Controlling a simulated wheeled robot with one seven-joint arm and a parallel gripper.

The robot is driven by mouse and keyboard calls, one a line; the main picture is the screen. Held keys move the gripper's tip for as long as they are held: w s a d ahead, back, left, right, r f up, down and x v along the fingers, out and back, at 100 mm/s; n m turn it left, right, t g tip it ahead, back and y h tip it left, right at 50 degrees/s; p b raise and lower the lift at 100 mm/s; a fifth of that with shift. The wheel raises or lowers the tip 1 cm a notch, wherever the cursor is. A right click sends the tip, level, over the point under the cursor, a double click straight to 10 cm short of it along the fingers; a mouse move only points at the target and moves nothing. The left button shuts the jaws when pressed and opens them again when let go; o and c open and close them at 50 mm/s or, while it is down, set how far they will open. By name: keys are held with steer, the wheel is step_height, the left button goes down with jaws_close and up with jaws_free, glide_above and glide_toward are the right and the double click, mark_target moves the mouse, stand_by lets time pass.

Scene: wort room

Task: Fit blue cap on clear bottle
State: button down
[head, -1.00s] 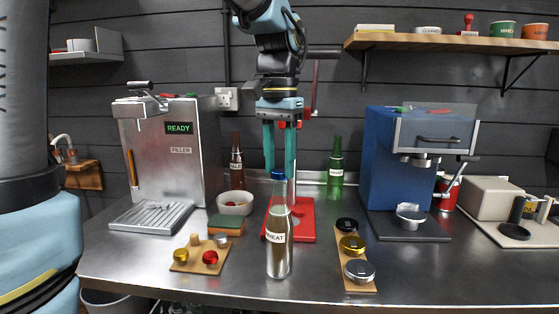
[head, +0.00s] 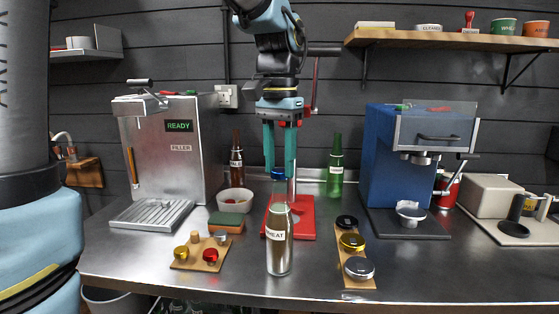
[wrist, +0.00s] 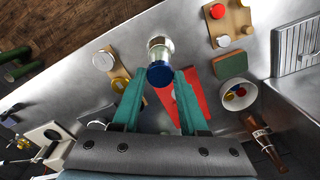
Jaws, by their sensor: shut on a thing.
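The clear bottle (head: 279,258) stands upright near the front middle of the counter, with a white label reading "WHEAT". The blue cap (head: 279,173) is between the fingertips of my gripper (head: 279,172), which points straight down and is shut on it. In the head view the cap lines up with the top of the bottle's neck. In the wrist view the blue cap (wrist: 160,73) covers part of the bottle (wrist: 159,43).
A red stand (head: 304,231) is behind the bottle. Wooden boards with caps lie left (head: 188,266) and right (head: 341,277) of it. A sponge (head: 227,222), a white bowl (head: 235,209), a steel filler (head: 165,160) and a blue machine (head: 383,160) stand further back.

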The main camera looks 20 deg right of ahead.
stand_by(0.4)
jaws_free()
stand_by(0.4)
steer(key=shift+r, duration=0.1)
steer(key=shift+r+p, duration=3.3)
steer(key=shift+r, duration=0.15)
